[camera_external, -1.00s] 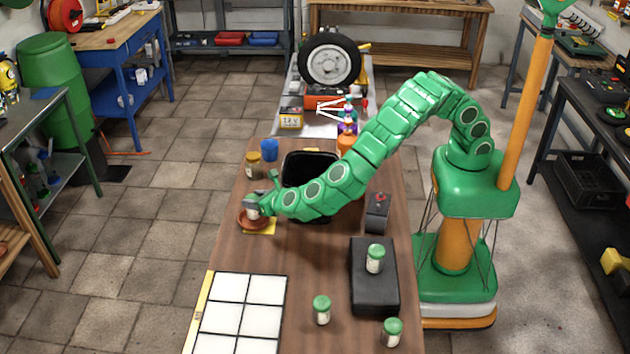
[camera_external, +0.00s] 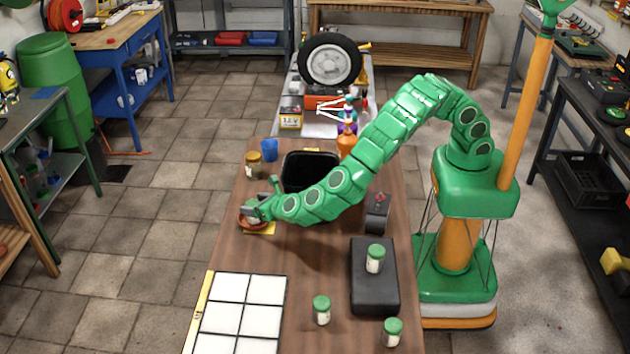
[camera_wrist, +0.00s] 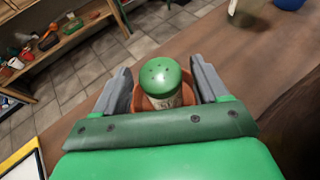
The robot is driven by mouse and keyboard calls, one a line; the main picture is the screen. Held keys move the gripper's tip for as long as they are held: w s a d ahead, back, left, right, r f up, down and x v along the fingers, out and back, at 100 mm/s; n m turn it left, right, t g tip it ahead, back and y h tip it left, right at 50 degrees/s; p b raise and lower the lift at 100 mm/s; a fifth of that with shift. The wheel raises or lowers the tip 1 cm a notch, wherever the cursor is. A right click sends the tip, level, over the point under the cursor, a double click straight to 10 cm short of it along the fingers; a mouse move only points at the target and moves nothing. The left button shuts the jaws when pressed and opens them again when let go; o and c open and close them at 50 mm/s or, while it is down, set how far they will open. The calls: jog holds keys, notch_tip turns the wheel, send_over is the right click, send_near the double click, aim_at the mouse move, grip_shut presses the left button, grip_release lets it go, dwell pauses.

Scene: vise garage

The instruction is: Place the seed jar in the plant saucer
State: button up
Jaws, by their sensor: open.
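The seed jar (camera_wrist: 161,80), with a green lid pierced with small holes and a pale label, stands upright in the terracotta plant saucer (camera_wrist: 137,101) in the wrist view. My gripper (camera_wrist: 162,82) is open, with a grey finger on each side of the jar and visible gaps between. In the external view my gripper (camera_external: 258,211) is low over the saucer (camera_external: 246,222) at the table's left edge. There the gripper mostly hides the jar.
A brown-lidded jar (camera_external: 254,166), a blue cup (camera_external: 269,150) and a black bin (camera_external: 311,171) stand behind my gripper. Several green-lidded jars, one on a black block (camera_external: 374,290), are at the front right. A white grid panel (camera_external: 243,313) lies at the front left.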

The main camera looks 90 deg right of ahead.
jog(key=shift+r, duration=0.1)
jog(key=v, duration=1.2)
